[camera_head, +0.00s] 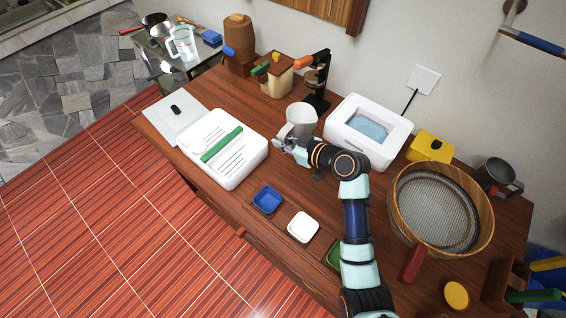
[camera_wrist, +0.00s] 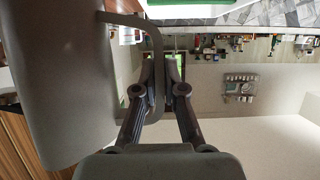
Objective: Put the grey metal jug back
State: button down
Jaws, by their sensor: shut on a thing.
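The grey metal jug (camera_head: 301,119) is near the middle of the counter in the head view, where it looks pale. In the wrist view its smooth grey body (camera_wrist: 62,75) fills the left side, with its curved handle reaching right. My gripper (camera_head: 286,143) is at the jug's near side. In the wrist view my gripper's fingers (camera_wrist: 160,72) are closed on the handle. I cannot tell whether the jug's base touches the counter. Part of the jug's lower side is hidden by my gripper.
A black stand (camera_head: 319,85) is just behind the jug, and a white basin (camera_head: 390,108) is to its right. A white box with a green bar (camera_head: 222,145) lies left. Blue (camera_head: 267,199) and white (camera_head: 303,227) dishes are in front. A large sieve (camera_head: 481,215) stands right.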

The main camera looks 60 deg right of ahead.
notch_tip(320, 180, down, 10)
jog(key=shift+r+b, duration=0.1)
jog(key=shift+b, duration=0.95)
jog(key=shift+f, duration=0.25)
jog(key=c, duration=1.3)
grip_release()
jog(key=shift+r, duration=0.1)
jog(key=shift+o, duration=0.2)
jog(key=shift+r, duration=0.25)
jog(key=p+v, duration=0.2)
jog(key=v, duration=1)
